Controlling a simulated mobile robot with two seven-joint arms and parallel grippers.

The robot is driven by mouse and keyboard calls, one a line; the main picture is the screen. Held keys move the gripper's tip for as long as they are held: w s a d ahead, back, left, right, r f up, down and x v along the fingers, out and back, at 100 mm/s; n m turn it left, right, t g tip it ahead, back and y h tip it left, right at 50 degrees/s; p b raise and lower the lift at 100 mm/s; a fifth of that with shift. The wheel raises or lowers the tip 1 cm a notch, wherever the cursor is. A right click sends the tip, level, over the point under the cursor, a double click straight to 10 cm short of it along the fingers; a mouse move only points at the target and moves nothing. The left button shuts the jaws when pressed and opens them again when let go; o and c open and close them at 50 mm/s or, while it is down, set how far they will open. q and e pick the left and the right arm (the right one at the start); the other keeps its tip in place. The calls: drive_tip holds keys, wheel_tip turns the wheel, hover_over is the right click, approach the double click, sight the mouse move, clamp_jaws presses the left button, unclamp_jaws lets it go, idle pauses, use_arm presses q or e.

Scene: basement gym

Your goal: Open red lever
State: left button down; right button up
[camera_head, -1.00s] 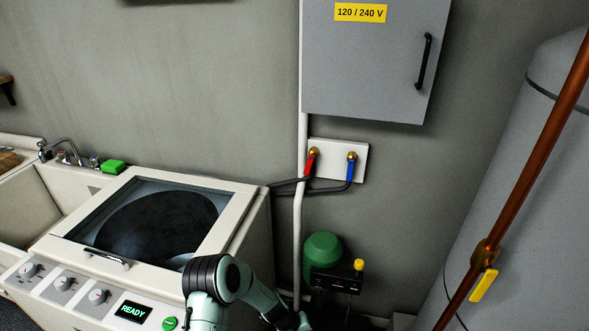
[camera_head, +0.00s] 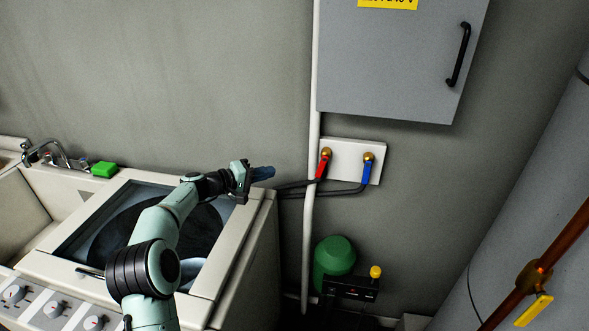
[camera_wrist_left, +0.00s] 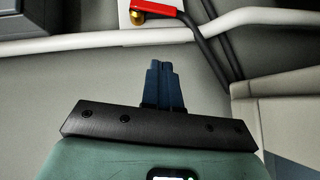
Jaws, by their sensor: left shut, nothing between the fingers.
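The red lever (camera_head: 322,165) hangs down from a brass valve on a white wall plate (camera_head: 343,150), below the grey electrical box. A blue lever (camera_head: 366,174) hangs to its right on the same plate. My left gripper (camera_head: 268,172) is shut and empty, to the left of the red lever and apart from it, above the washer's back right corner. In the left wrist view the shut fingers (camera_wrist_left: 161,72) point toward the wall, and the red lever (camera_wrist_left: 156,6) shows at the top edge, partly cut off. My right gripper is not in view.
A washer (camera_head: 250,230) with a dark glass lid stands under my left arm. Dark hoses (camera_head: 292,188) and a white vertical pipe (camera_head: 309,220) run near the levers. The grey box (camera_head: 395,65) hangs above. A green tank (camera_head: 334,255) stands below.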

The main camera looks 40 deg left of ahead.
use_arm(q)
drive_tip(key=p, duration=0.4)
approach(322, 167)
drive_tip(key=w+a+f, duration=0.1)
drive_tip(key=w+a, duration=0.2)
drive_tip(key=a, duration=0.1)
drive_tip(key=w+d, duration=0.1)
drive_tip(key=d+f, duration=0.1)
drive_tip(key=w+d+f, duration=0.1)
drive_tip(key=shift+w+d, duration=0.25)
drive_tip(key=shift+w, duration=0.1)
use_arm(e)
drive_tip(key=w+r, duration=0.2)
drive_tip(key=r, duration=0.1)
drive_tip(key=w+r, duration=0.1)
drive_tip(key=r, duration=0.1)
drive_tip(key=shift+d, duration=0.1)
use_arm(q)
drive_tip(key=shift+w, duration=0.1)
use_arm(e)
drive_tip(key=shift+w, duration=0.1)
